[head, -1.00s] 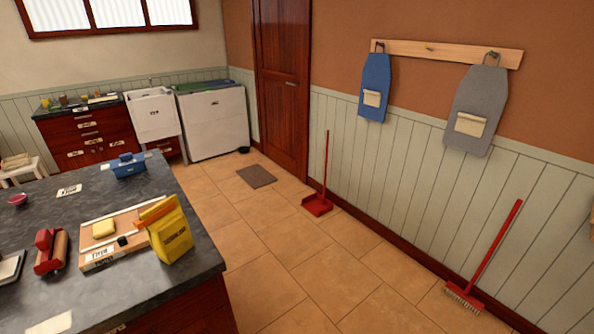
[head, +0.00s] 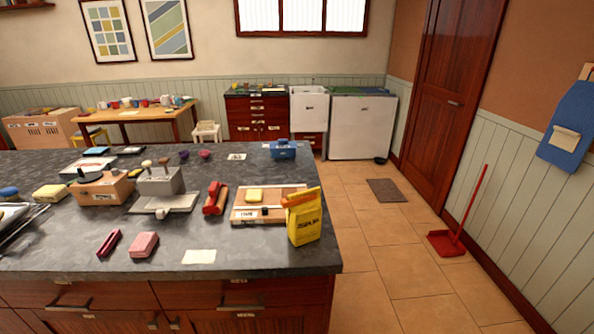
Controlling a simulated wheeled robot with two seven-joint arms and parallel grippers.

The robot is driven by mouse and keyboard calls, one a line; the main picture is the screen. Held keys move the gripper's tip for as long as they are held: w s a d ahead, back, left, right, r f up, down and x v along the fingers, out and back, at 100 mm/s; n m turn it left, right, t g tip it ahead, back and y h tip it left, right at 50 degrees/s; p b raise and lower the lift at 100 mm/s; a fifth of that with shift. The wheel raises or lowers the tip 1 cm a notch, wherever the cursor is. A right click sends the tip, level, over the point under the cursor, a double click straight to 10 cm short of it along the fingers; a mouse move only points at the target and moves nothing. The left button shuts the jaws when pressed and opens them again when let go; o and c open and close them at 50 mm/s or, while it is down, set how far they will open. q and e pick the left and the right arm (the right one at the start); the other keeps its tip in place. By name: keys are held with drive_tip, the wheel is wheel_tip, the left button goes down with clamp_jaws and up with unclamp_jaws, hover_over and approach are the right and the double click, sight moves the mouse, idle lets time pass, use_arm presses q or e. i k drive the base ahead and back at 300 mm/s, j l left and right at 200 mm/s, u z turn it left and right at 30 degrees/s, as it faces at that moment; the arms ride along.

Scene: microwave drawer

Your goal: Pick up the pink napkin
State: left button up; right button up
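A small pink folded-looking block (head: 143,245) lies on the dark counter (head: 100,263) near its front edge, left of the middle. It is the only pink flat item I see and may be the napkin; I cannot tell its material. A dark red narrow item (head: 109,243) lies just left of it, apart from it. A pale flat sheet (head: 199,256) lies to its right. Neither of my grippers shows in the head view.
A red roller-like item (head: 215,198), a grey box (head: 160,182) and a wooden box (head: 103,188) are behind the pink block. Tiled floor (head: 385,250) is free right of the counter.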

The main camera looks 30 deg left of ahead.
sight(143, 245)
drive_tip(key=j+u, duration=0.1)
drive_tip(key=u, duration=2.15)
drive_tip(key=k+j, duration=0.05)
